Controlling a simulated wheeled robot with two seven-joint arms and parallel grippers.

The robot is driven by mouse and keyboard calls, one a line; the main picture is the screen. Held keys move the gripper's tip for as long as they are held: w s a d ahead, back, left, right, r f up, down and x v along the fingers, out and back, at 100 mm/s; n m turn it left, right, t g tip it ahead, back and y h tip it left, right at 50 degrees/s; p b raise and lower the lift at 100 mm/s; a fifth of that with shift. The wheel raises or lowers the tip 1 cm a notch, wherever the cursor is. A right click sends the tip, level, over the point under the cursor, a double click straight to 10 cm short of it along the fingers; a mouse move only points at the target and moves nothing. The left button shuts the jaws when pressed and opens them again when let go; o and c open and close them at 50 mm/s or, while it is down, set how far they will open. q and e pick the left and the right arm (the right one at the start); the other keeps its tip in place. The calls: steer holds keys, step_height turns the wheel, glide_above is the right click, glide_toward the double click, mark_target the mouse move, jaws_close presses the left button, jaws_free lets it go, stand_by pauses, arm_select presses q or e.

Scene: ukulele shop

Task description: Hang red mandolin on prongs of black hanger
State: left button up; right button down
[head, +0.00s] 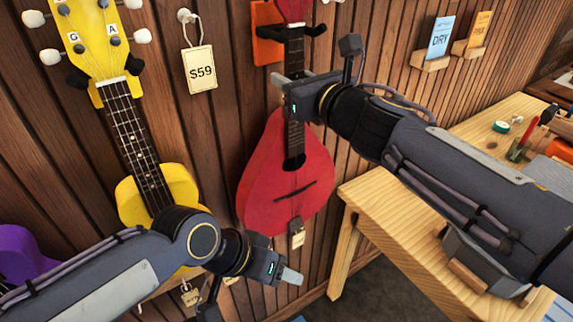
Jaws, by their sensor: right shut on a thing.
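The red mandolin (262,195) hangs upright in front of the slatted wall, with its head partly cut off by the top edge. My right gripper (288,82) is shut on its dark neck, above the body. Black hanger prongs (318,31) show at the top, to both sides of the neck just below the head, in front of an orange backing plate (265,18). I cannot tell whether the head rests on them. My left gripper (287,275) is low, just below the mandolin body; its finger opening is not clear.
A yellow ukulele (140,140) hangs on the left, partly behind my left arm. A purple instrument (28,255) shows at lower left. A wooden workbench (385,215) stands at right, under my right arm. Small wall shelves (430,62) are at upper right.

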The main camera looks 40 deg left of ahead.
steer(key=shift+d+r, duration=0.1)
steer(key=shift+r, duration=0.1)
steer(key=shift+b+v, duration=0.6)
steer(key=shift+v, duration=1.85)
steer(key=shift+s+d+f, duration=0.1)
steer(key=shift+d+f, duration=0.05)
steer(key=shift+v, duration=2.8)
steer(key=shift+f, duration=0.15)
steer(key=shift+d+f, duration=0.1)
